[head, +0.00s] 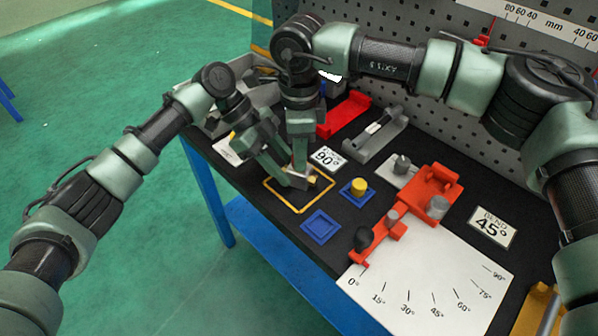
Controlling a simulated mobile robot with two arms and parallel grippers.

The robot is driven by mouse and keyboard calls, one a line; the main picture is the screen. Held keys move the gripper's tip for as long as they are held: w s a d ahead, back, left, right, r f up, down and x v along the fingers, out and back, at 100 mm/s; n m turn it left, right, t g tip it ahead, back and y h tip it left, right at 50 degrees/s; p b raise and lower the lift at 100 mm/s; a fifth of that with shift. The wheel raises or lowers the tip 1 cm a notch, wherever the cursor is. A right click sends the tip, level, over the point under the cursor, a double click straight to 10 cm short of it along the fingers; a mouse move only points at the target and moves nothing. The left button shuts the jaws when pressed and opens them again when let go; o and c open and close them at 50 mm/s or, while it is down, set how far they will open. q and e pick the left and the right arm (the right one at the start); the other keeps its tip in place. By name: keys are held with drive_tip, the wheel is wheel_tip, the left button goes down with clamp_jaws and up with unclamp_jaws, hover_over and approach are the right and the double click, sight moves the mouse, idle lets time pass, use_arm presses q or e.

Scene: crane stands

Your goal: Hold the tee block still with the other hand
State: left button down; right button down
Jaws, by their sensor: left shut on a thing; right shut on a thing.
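The tee block (314,181) is mostly hidden. A small brass-coloured and dark part of it shows inside the yellow-outlined square (270,190) on the dark bench top. My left gripper (296,182) reaches in from the left, low over the square, and is shut at the block. My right gripper (301,168) comes down from above beside it, its fingers crossing close to the left ones, and is also shut there. The fingers hide most of the block and the exact contact of each hand.
An empty blue square tray (320,224) and a blue holder with a yellow knob (359,187) lie to the right. A red bending fixture (430,186) stands by a white angle plate (430,285). A red stand (345,114) and a grey stand (377,133) are behind. A pegboard closes the back.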

drive_tip(key=n, duration=0.3)
drive_tip(key=shift+r+n, duration=0.1)
drive_tip(key=shift+n, duration=1)
drive_tip(key=n, duration=0.3)
drive_tip(key=shift+n, duration=1.1)
drive_tip(key=n, duration=0.5)
